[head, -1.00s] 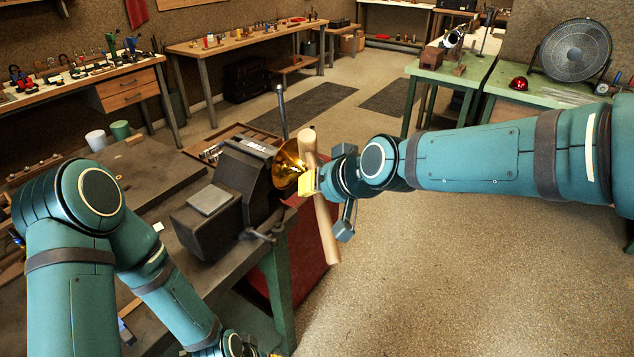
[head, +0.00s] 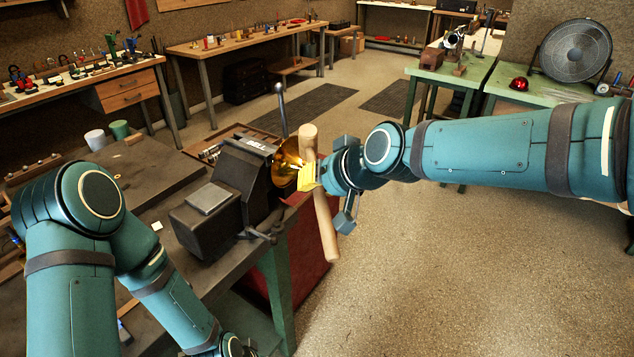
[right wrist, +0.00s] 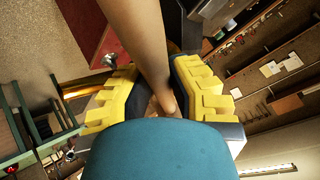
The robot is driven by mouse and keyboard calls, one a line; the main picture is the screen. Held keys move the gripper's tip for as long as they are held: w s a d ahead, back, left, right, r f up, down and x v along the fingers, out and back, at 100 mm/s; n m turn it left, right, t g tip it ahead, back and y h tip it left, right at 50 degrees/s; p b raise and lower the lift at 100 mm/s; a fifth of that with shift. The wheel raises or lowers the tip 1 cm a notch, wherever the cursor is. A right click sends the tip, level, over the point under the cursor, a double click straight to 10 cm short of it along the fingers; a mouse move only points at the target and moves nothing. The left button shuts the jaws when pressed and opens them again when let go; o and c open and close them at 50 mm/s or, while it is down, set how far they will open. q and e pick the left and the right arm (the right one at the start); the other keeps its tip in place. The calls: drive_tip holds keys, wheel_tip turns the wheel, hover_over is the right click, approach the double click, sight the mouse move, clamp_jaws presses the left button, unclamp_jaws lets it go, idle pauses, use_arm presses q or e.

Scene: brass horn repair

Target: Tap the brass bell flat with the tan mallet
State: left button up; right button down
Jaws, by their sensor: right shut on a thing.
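The brass bell (head: 286,165) sits flared in the dark vise on the bench, its open mouth facing right. My right gripper (head: 308,178) is shut on the tan mallet (head: 325,225), right beside the bell's mouth. The mallet stands nearly upright, and its middle is hidden by the yellow fingers. Whether mallet or fingers touch the bell I cannot tell. In the right wrist view the mallet (right wrist: 140,40) runs between the yellow finger pads (right wrist: 160,102), with a strip of brass (right wrist: 84,88) at left. My left arm reaches down at lower left; its gripper is out of the picture.
The vise (head: 235,185) stands at the bench (head: 150,185) corner, its handle jutting out in front. A thin post (head: 282,110) rises behind it. A red panel (head: 310,265) is below the bench end.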

idle(0.4)
drive_tip(key=shift+w+f+b, duration=0.25)
drive_tip(key=shift+f+b, duration=0.4)
drive_tip(key=shift+w+f+b, duration=0.25)
drive_tip(key=shift+f+b, duration=0.35)
drive_tip(key=shift+b, duration=0.05)
drive_tip(key=shift+s+r+p, duration=0.2)
drive_tip(key=shift+r+p, duration=0.2)
drive_tip(key=shift+r, duration=0.1)
drive_tip(key=shift+s+r+p, duration=0.2)
drive_tip(key=shift+r+p, duration=0.15)
drive_tip(key=shift+r, duration=0.15)
